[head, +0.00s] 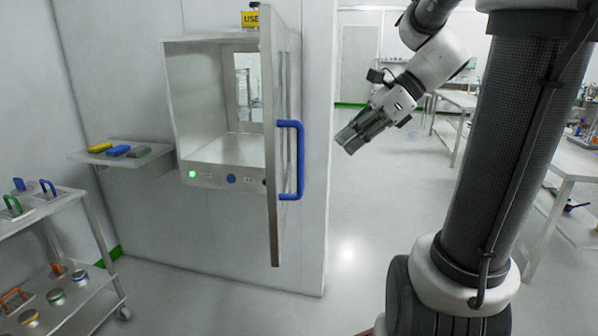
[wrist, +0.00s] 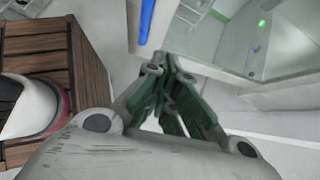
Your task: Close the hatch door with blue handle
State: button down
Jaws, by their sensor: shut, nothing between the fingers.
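The hatch (head: 222,176) is a steel pass-through box set in the wall, with a green light on its lower front panel. Its door (head: 274,235) stands open, swung out from the right side and seen nearly edge-on. The blue handle (head: 300,160) is a vertical bar on the door's right-facing side. My gripper (head: 346,143) is shut and empty, to the right of the handle in the head view and not seen touching it. In the wrist view the fingers (wrist: 172,92) are together, with the blue handle (wrist: 147,20) beyond them at the top and the hatch interior to the right.
A wall shelf (head: 75,157) with yellow, blue and grey items is left of the hatch. A cart (head: 85,215) with handled items and small jars stands at lower left. Tables (head: 560,165) are at the right. Floor in front of the hatch is clear.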

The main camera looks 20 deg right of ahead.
jog(key=shift+w+a+r+x, duration=0.15)
jog(key=shift+a+r+x, duration=0.2)
jog(key=shift+x, duration=1.8)
jog(key=shift+w+a+r+x, duration=0.15)
jog(key=shift+a+r+x, duration=0.15)
jog(key=shift+x, duration=1.85)
jog(key=shift+w+a+r+x, duration=0.15)
jog(key=shift+a+r+x, duration=0.15)
jog(key=shift+x, duration=1.8)
